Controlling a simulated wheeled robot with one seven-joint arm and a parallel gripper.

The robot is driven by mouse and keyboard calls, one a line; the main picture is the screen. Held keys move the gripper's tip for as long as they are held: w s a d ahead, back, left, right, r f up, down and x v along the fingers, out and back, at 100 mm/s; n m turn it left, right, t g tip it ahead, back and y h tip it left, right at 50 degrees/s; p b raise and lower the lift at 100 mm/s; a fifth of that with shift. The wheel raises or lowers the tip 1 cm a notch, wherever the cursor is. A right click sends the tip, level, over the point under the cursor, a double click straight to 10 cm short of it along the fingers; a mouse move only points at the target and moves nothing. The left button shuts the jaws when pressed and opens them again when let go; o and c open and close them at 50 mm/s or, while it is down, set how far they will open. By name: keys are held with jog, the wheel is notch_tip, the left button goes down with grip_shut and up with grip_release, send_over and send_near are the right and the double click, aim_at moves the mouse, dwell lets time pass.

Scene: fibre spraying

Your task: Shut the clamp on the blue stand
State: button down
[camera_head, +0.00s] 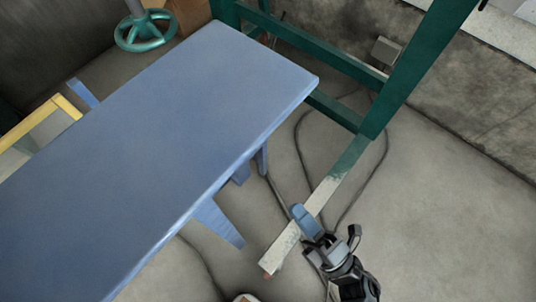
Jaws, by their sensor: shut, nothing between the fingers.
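A large blue table-like stand (170,130) fills the left and middle of the view, with a flat, bare top and blue legs (217,221) below its right edge. I cannot make out a clamp on it. My gripper (334,242) is at the bottom, right of the blue top and apart from it. It is shut and holds nothing. A small rounded blue piece (304,220) shows right at the gripper's far end; I cannot tell what it belongs to or whether the gripper touches it.
A green steel frame (420,60) stands behind, with a worn beam (300,228) along the floor near my gripper. Cables (300,150) lie on the floor. A green handwheel (146,31) is at the upper left, a yellow frame (40,115) at the left. The floor (450,220) at right is clear.

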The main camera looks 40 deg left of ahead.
jog(key=x, duration=1.4)
jog(key=shift+r, duration=0.1)
